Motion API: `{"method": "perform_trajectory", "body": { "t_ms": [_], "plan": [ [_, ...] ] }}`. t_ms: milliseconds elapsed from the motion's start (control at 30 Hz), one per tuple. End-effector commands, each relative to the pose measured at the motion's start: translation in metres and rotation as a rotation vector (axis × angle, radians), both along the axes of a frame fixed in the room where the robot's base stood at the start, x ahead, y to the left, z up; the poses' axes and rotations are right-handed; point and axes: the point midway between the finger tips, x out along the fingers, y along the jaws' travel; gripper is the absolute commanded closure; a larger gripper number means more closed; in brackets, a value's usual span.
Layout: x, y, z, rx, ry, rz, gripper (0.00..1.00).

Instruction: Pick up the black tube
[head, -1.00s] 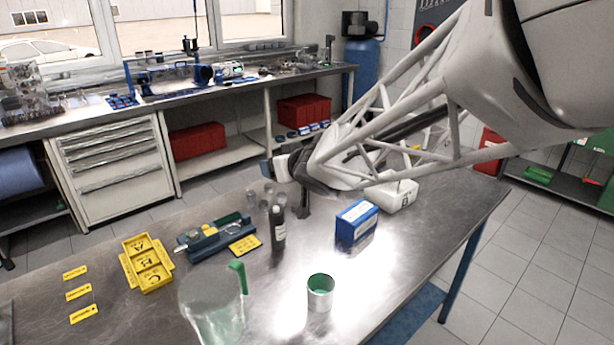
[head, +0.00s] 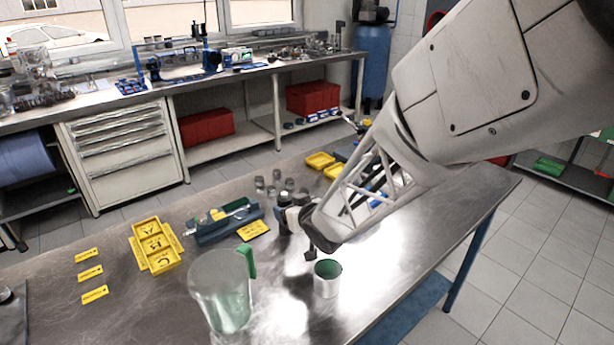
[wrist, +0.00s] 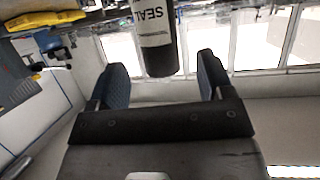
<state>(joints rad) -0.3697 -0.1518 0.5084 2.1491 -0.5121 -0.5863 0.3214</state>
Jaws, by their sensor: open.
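The black tube (head: 283,222) stands on the metal table, partly hidden by my gripper (head: 295,212) in the head view. In the wrist view the tube (wrist: 153,42) has a pale label reading "SEAL" and its dark end points down in the picture. My gripper (wrist: 161,64) is open there, with one blue-padded finger on each side of the tube. A gap shows between the tube and each finger. The tube's other end is cut off by the picture's top edge.
A green-lined cup (head: 327,279) stands close to my gripper. A clear pitcher (head: 221,290) is in front. A yellow lettered tray (head: 156,246), a blue-green tool holder (head: 224,222) and several small grey cylinders (head: 274,186) lie left and behind. Free table lies at the left front.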

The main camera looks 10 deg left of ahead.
Motion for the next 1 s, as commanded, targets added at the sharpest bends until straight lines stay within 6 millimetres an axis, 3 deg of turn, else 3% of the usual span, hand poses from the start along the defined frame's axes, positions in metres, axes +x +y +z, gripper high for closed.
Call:
{"method": "perform_trajectory", "body": {
  "t_ms": [567, 1000],
  "plan": [
    [0.002, 0.001, -0.006, 0.000, -0.001, 0.000, 0.26],
    [0.023, 0.018, -0.018, 0.000, -0.001, 0.001, 0.26]
  ]
}}
